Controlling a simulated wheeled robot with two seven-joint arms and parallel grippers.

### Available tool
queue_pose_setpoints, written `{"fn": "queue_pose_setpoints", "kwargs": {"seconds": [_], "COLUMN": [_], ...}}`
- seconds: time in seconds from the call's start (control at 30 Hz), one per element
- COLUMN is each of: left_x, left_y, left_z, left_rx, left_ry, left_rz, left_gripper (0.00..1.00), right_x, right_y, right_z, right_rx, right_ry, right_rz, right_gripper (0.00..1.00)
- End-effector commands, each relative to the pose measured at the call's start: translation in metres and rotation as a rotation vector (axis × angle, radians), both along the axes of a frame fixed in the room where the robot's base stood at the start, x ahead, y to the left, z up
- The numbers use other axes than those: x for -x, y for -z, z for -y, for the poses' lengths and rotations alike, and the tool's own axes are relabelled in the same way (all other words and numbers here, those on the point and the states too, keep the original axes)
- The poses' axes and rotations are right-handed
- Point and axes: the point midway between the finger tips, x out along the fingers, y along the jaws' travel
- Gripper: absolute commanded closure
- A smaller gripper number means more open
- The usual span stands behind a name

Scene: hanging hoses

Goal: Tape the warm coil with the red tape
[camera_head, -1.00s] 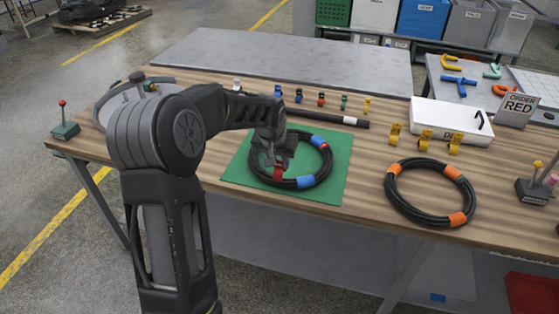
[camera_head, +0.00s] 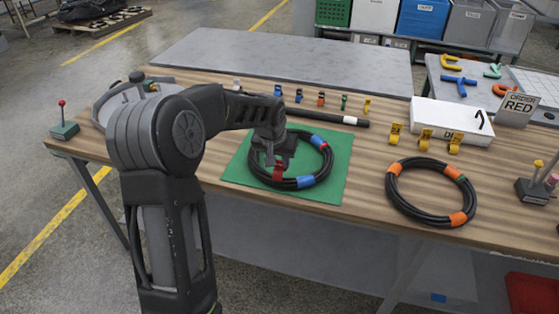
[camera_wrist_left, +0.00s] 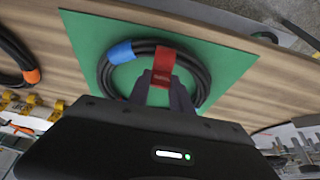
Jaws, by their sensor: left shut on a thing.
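A black coil (camera_head: 329,170) lies on the green mat (camera_head: 335,190). Two blue bands and a small red mark show on it in the head view. A second black coil (camera_head: 391,190) with orange bands lies on bare wood to the right. No label in view says which coil is warm. My left gripper (camera_head: 277,163) is over the left part of the mat coil, shut on a piece of red tape (camera_head: 278,174). In the left wrist view the red tape (camera_wrist_left: 163,66) lies across the mat coil (camera_wrist_left: 197,72); contact is hard to judge. My right gripper is out of view.
Several small coloured clips or tape pieces stand behind the mat, near a black rod (camera_head: 330,117). Yellow pieces (camera_head: 425,140) stand before a white box (camera_head: 450,120). A red-knobbed lever (camera_head: 63,124) stands at the left corner.

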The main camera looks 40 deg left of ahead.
Motion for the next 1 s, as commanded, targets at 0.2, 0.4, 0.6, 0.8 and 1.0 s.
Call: {"fn": "queue_pose_setpoints", "kwargs": {"seconds": [0.2, 0.4, 0.6, 0.8, 1.0], "left_x": [0.0, 0.0, 0.0, 0.0, 0.0], "left_y": [0.002, 0.008, 0.015, 0.021, 0.023], "left_z": [0.0, 0.0, 0.0, 0.0, 0.0], "left_rx": [0.0, 0.0, 0.0, 0.0, 0.0], "left_ry": [0.0, 0.0, 0.0, 0.0, 0.0], "left_rz": [0.0, 0.0, 0.0, 0.0, 0.0], "left_gripper": [1.0, 1.0, 1.0, 1.0, 1.0], "right_x": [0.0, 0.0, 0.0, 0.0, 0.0], "right_y": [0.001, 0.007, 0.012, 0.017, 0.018], "right_z": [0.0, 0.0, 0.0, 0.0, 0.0], "right_rx": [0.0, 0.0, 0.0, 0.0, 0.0], "right_ry": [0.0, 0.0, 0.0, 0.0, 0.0], "right_rz": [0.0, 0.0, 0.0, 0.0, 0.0], "right_gripper": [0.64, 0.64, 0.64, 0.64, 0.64]}}
